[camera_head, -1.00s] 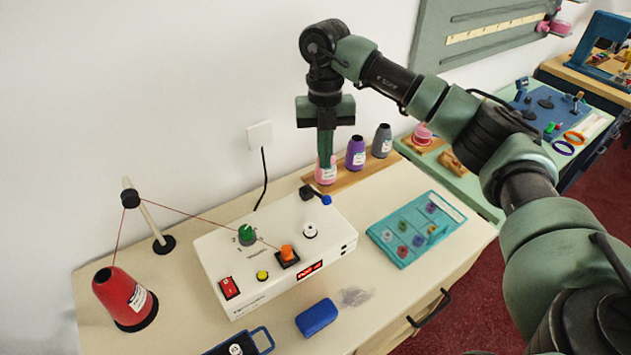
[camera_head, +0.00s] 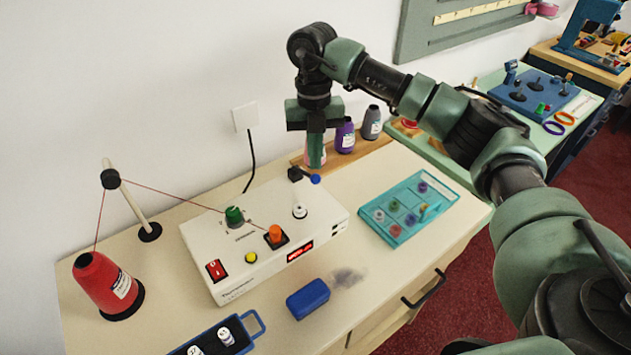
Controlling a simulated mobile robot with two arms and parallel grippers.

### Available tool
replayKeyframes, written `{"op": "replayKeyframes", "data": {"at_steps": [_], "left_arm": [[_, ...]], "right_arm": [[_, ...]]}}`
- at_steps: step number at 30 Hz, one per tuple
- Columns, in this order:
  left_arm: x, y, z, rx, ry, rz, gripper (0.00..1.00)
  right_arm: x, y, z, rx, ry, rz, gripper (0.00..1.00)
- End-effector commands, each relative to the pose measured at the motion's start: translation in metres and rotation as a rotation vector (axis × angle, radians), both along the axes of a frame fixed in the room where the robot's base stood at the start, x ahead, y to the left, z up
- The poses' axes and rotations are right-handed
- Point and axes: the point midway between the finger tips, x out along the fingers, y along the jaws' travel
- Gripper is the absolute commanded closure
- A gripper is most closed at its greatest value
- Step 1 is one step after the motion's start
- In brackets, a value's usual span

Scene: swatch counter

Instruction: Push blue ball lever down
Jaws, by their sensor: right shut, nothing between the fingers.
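The blue ball lever (camera_head: 315,179) sticks out from a small black block at the back right corner of the white box (camera_head: 222,283). The box also carries a green knob, an orange switch, a red rocker switch, a yellow button and a white knob. My right gripper (camera_head: 316,165) points down with its fingers shut and empty. In the picture its tips are just above the blue ball; I cannot tell whether they touch it. My left gripper is not in view.
A red thread cone (camera_head: 105,284) stands at left, its thread running over a post to the box. Purple (camera_head: 345,137) and grey (camera_head: 371,123) cones stand behind my gripper. A teal tray (camera_head: 380,233), blue block (camera_head: 308,299) and blue carrier (camera_head: 240,338) lie around the box.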

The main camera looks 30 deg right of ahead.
Motion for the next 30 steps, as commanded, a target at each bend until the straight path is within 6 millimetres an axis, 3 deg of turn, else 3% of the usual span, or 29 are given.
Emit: {"op": "replayKeyframes", "data": {"at_steps": [3,16,27,30], "left_arm": [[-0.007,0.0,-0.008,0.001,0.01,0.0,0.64],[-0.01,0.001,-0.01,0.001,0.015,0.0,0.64],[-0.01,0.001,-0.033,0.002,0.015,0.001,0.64],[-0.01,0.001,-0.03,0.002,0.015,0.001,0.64]], "right_arm": [[-0.001,0.0,-0.01,0.0,-0.001,0.0,1.0],[-0.001,0.0,-0.013,0.0,0.0,0.0,1.0],[-0.001,0.0,-0.052,-0.001,0.0,0.0,1.0],[-0.001,0.0,-0.048,0.0,-0.001,0.0,1.0]]}}
